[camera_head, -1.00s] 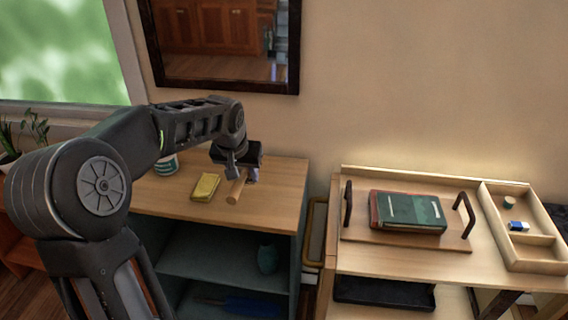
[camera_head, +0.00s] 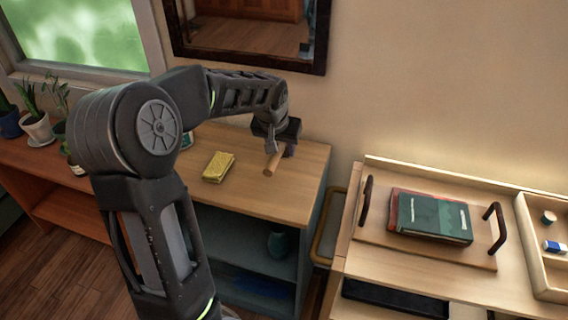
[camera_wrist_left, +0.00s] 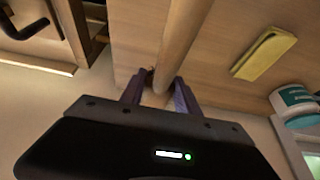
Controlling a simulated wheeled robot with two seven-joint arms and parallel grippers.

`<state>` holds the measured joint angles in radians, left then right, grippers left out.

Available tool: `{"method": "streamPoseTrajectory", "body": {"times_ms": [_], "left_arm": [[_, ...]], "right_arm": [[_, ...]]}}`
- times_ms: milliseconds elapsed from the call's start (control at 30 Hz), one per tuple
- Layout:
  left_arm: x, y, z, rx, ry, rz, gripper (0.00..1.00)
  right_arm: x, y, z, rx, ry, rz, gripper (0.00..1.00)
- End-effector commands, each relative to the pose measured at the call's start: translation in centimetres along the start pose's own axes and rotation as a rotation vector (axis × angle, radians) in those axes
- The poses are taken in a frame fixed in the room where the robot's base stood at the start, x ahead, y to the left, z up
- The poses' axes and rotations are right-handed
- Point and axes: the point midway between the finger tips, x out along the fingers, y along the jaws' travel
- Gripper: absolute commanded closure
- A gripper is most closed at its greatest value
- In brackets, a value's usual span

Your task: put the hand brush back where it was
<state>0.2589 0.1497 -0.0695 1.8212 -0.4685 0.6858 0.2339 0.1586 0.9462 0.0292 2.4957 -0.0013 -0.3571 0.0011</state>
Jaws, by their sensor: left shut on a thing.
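The hand brush (camera_head: 273,164) shows as a round pale wooden handle over the right part of the wooden cabinet top. My left gripper (camera_head: 280,148) is shut on it, and the handle sticks out toward the front. In the left wrist view the handle (camera_wrist_left: 181,40) runs up from between the two fingers (camera_wrist_left: 160,92). The brush's bristle end is hidden by the gripper. I cannot tell whether the brush touches the cabinet top (camera_head: 240,192). My right gripper is not in view.
A yellow sponge-like block (camera_head: 218,166) lies left of the brush. A white and green container (camera_wrist_left: 294,101) stands beyond it. To the right, a low table holds a tray (camera_head: 372,238) with books (camera_head: 430,216) and a divided box (camera_head: 540,275). Plants (camera_head: 38,127) stand at left.

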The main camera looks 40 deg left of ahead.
Motion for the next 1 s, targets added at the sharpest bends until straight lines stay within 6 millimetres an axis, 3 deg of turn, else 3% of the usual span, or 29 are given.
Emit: {"method": "streamPoseTrajectory", "body": {"times_ms": [167,500,800,1000], "left_arm": [[2.4,0.0,1.0,0.0,0.0,0.0,1.0],[2.8,0.0,1.1,0.0,0.002,0.0,1.0],[5.9,0.0,2.5,0.001,0.0,0.0,1.0],[6.1,0.0,2.5,0.0,0.003,0.001,1.0]], "right_arm": [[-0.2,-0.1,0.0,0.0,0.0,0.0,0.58],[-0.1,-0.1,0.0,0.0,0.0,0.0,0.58],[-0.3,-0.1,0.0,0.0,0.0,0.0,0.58],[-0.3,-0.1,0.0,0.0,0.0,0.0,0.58]]}}
